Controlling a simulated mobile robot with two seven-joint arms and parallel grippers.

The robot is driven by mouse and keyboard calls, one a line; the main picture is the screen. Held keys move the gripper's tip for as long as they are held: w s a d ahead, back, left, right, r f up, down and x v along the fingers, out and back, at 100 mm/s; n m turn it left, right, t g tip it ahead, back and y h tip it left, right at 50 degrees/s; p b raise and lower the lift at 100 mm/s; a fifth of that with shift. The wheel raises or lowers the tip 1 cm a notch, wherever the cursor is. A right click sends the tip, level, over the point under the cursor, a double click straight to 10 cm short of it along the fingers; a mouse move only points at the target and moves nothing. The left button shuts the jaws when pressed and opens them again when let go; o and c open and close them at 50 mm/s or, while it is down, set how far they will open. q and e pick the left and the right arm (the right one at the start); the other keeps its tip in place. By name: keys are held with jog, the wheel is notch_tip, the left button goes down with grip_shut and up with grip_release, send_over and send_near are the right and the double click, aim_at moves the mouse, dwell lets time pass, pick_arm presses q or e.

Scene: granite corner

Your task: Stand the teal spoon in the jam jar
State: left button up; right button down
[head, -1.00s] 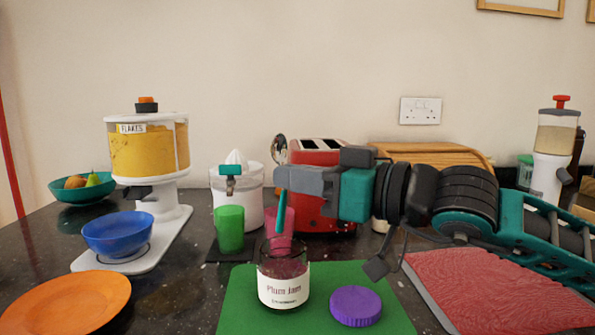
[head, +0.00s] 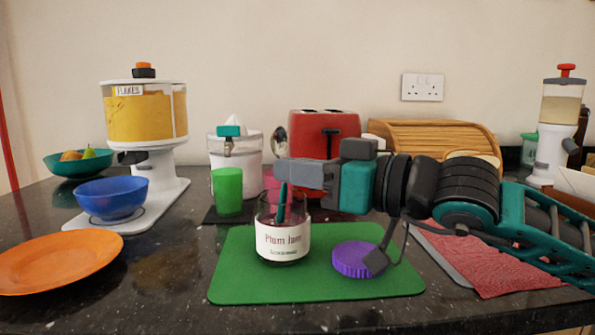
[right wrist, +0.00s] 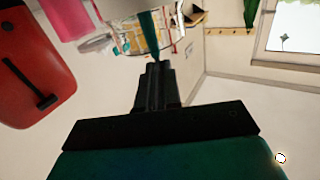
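The jam jar (head: 283,242), a clear glass jar with a white "Plum Jam" label and dark jam, stands upright and open on a green mat (head: 235,278). The teal spoon (head: 282,203) is roughly upright, its lower part inside the jar behind the glass and its top just above the rim. My right gripper (head: 283,172) reaches in from the right, just above the jar, with its fingers closed on the spoon's top end. In the right wrist view the teal spoon (right wrist: 149,33) runs from the fingertips (right wrist: 157,68) into the jar. My left gripper is not in view.
A purple lid (head: 352,259) lies right of the jar, under my right arm. A green cup (head: 227,191), a white juicer (head: 238,165) and a red toaster (head: 318,145) stand behind. An orange plate (head: 60,262) and blue bowl (head: 112,198) are left. Counter between plate and mat is clear.

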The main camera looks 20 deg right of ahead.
jog(key=c, duration=1.2)
grip_release()
jog(key=shift+c, duration=0.2)
jog(key=v, duration=1.3)
jog(key=shift+w, duration=0.1)
